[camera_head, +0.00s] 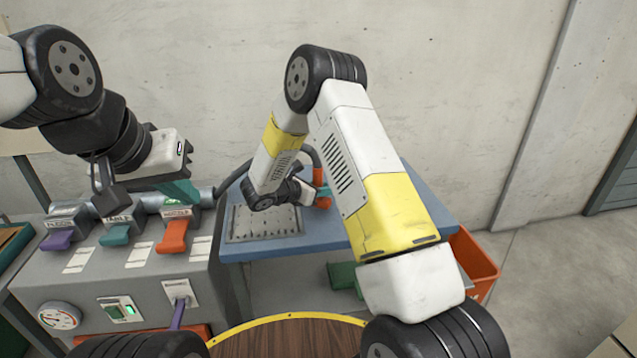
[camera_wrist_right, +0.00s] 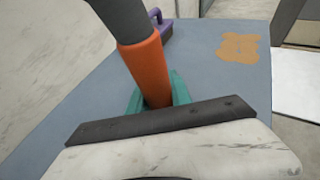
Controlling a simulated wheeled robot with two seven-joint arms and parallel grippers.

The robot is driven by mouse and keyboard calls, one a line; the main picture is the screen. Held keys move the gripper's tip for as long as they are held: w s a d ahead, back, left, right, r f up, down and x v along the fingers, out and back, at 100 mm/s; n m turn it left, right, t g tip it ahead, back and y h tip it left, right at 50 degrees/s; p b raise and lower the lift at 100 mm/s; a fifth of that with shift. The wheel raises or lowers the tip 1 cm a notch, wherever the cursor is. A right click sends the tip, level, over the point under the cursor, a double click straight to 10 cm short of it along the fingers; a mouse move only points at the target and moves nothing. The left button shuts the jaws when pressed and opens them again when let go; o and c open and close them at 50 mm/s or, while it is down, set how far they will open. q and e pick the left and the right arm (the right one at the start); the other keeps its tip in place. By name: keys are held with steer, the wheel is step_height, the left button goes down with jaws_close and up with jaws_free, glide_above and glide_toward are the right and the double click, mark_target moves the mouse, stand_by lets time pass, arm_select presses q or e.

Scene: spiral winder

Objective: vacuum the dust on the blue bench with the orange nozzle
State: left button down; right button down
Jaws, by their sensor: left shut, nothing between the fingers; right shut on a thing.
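The blue bench (camera_head: 335,232) stands against the wall right of the grey control box. My right gripper (camera_wrist_right: 158,95) is shut on the orange nozzle (camera_wrist_right: 148,62), with a dark hose running up from it. The nozzle also shows in the head view (camera_head: 321,189), largely behind my right arm. In the right wrist view a tan dust patch (camera_wrist_right: 238,47) lies on the bench, right of the nozzle and apart from it. The dust is hidden in the head view. My left gripper (camera_head: 180,191) is shut and empty above the box's orange lever (camera_head: 173,236).
The control box carries a purple lever (camera_head: 57,240), a teal lever (camera_head: 115,235), a gauge (camera_head: 59,316) and a green-lit switch (camera_head: 120,308). A perforated metal plate (camera_head: 262,224) lies on the bench. A purple tool (camera_wrist_right: 166,27) lies beyond the nozzle. An orange bin (camera_head: 474,261) stands right.

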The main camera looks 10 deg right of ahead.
steer(key=shift+r, duration=1.7)
steer(key=shift+r, duration=0.1)
